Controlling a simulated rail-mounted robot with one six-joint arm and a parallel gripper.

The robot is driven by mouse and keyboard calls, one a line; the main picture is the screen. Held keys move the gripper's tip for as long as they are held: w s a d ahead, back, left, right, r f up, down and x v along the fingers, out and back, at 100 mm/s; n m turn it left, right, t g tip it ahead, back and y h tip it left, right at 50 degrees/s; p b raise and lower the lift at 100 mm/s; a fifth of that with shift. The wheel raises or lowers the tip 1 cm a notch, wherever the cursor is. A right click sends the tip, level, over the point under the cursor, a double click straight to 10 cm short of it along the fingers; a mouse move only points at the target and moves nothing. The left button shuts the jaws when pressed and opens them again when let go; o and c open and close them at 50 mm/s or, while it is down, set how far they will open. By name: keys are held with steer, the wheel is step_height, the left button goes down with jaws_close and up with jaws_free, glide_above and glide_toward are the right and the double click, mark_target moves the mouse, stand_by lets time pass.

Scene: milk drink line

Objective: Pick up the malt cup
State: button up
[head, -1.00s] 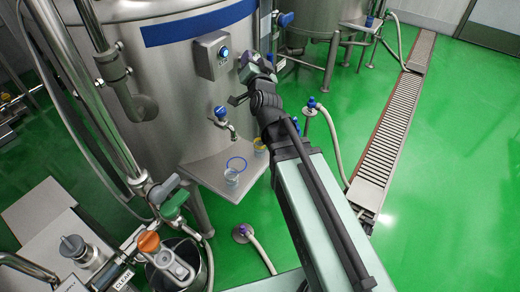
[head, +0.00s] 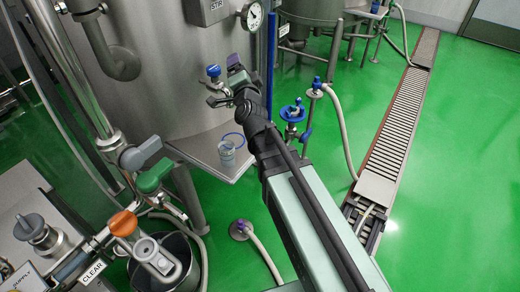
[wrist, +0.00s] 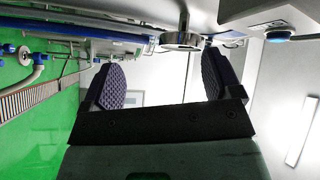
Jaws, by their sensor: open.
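My gripper (head: 224,82) is open above and behind the cup in the picture, close to a blue-handled tap (head: 213,72). In the wrist view my gripper (wrist: 162,80) has its two dark ridged pads spread apart, with nothing between them. My arm covers the right part of the shelf.
The tank front carries a STIR box (head: 208,10) and a round gauge (head: 252,15). A blue valve (head: 293,112) stands right of my arm. Levers (head: 150,165) and a bucket (head: 178,275) are at lower left. Green floor is open at right, beside a grated drain (head: 395,130).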

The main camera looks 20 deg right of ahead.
steer(key=d+f+m+g+h+b, duration=0.1)
steer(key=f+m+h+b, duration=0.1)
steer(key=f+m+b, duration=0.4)
steer(key=d+f+m+g+h+b, duration=0.1)
steer(key=f+m+b, duration=0.5)
steer(key=f+m, duration=0.6)
steer(key=d+f+m+g+h+b, duration=0.2)
steer(key=f+m+h+b, duration=0.1)
steer(key=f+m+b, duration=0.4)
steer(key=shift+f+m+h, duration=0.15)
steer(key=shift+f+m, duration=0.35)
steer(key=shift+m, duration=0.4)
steer(key=shift+f+m+h, duration=0.15)
steer(key=shift+f+m, duration=0.3)
steer(key=shift+m, duration=0.45)
steer(key=shift+w+d+r+p, duration=0.15)
steer(key=shift+w+r+p, duration=0.35)
steer(key=shift+r, duration=0.15)
steer(key=x, duration=0.6)
steer(key=shift+w+d, duration=0.1)
steer(key=shift+d, duration=0.1)
steer(key=c, duration=1.1)
steer(key=shift+o, duration=0.2)
steer(key=shift+r, duration=0.1)
